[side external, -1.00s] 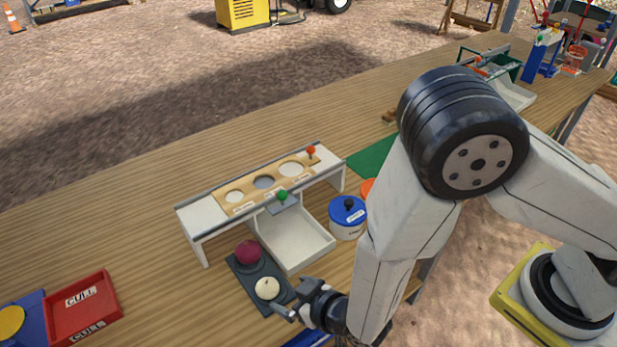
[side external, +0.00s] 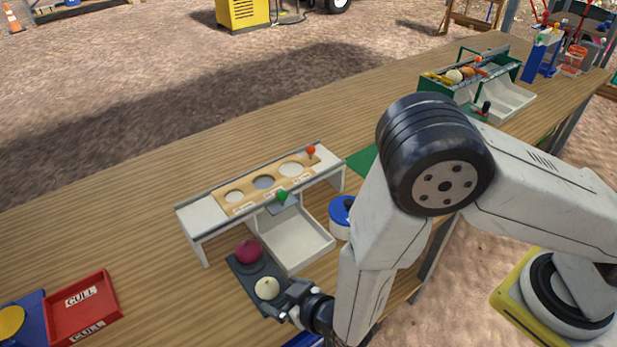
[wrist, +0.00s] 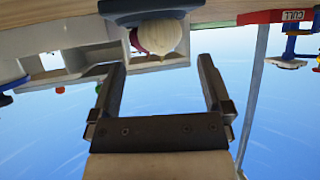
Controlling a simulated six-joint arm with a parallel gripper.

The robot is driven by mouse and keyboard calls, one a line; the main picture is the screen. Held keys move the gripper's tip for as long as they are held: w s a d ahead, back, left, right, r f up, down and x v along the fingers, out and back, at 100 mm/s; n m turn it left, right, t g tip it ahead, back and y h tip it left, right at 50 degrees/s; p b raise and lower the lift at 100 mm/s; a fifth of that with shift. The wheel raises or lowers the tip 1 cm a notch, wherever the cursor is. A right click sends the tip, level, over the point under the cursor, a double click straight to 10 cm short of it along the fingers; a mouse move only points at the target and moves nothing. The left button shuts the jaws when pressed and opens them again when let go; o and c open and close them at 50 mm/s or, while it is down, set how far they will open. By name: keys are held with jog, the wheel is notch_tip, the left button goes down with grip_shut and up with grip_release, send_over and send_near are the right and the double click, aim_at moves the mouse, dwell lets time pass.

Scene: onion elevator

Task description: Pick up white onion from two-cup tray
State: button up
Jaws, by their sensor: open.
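The white onion (side external: 267,287) sits in the near cup of the dark two-cup tray (side external: 242,273). A red onion (side external: 249,251) sits in the far cup. My gripper (side external: 281,297) is at the near right side of the white onion, very close to it; whether it touches cannot be told. In the wrist view the white onion (wrist: 160,37) appears ahead of my open, empty gripper (wrist: 162,62), roughly centred between the fingers and beyond their tips. The red onion is mostly hidden behind it there.
A grading stand with three holes (side external: 263,182) and a white bin (side external: 299,240) stand just behind the tray. A blue-lidded pot (side external: 340,212) is partly hidden by my arm. A red CULL tray (side external: 83,306) lies to the left, with bare table between.

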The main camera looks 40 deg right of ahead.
aim_at(272, 288)
jog(key=shift+x, duration=2.5)
jog(key=c, duration=1.2)
jog(key=shift+r, duration=0.2)
jog(key=shift+r, duration=4.85)
jog(key=shift+w, duration=0.1)
